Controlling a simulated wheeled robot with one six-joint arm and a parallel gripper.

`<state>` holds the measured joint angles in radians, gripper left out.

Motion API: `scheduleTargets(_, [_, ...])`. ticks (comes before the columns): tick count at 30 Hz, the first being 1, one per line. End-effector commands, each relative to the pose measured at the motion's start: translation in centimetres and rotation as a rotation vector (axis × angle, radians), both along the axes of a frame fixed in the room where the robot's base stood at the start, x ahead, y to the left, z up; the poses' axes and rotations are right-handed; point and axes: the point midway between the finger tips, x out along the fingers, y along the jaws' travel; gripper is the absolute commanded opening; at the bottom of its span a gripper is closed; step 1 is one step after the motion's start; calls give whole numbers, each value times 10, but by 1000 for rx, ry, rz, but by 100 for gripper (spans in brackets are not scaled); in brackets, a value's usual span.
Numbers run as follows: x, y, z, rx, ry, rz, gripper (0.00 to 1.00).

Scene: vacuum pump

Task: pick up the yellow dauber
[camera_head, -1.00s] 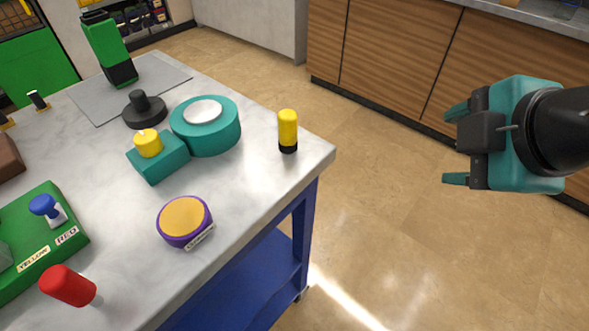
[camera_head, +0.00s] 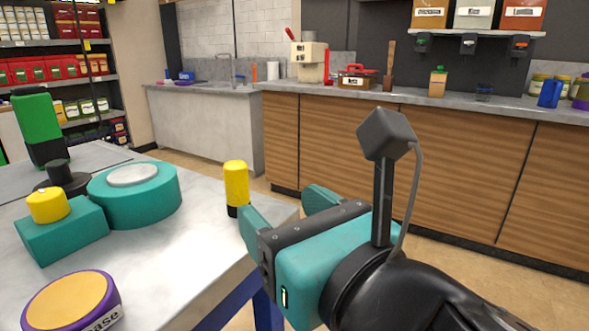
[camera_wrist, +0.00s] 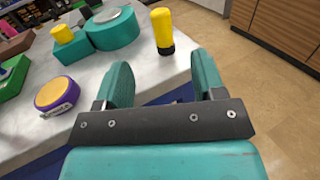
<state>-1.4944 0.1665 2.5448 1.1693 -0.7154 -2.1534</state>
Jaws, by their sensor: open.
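The yellow dauber (camera_head: 236,184) has a yellow upper body and a black lower end. It stands upright near the right corner of the white marbled table (camera_head: 205,245). My gripper (camera_head: 285,207) is open and empty, just right of the dauber in the head view, its fingers pointing toward the table. In the wrist view the dauber (camera_wrist: 162,30) stands beyond and between the two open fingertips (camera_wrist: 163,72), apart from both. The dauber's black base is partly close to the near finger in the head view.
Left of the dauber are a round teal piece (camera_head: 150,205) with a silver top and a teal block (camera_head: 62,236) with a yellow knob. A purple-rimmed tin (camera_head: 112,305) sits nearer. A black knobbed piece (camera_head: 70,181) and green-black object (camera_head: 38,128) stand farther back.

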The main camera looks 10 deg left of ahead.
Motion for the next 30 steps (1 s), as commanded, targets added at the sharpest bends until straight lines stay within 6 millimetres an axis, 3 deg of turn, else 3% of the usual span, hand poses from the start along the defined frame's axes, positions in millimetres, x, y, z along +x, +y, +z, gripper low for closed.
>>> scheduleTargets(12, [60,52,3,-4,6,1,63])
scheduleTargets(22, [74,65,0,-3,7,3,63])
scheduleTargets(30, [106,93,3,-2,7,1,63])
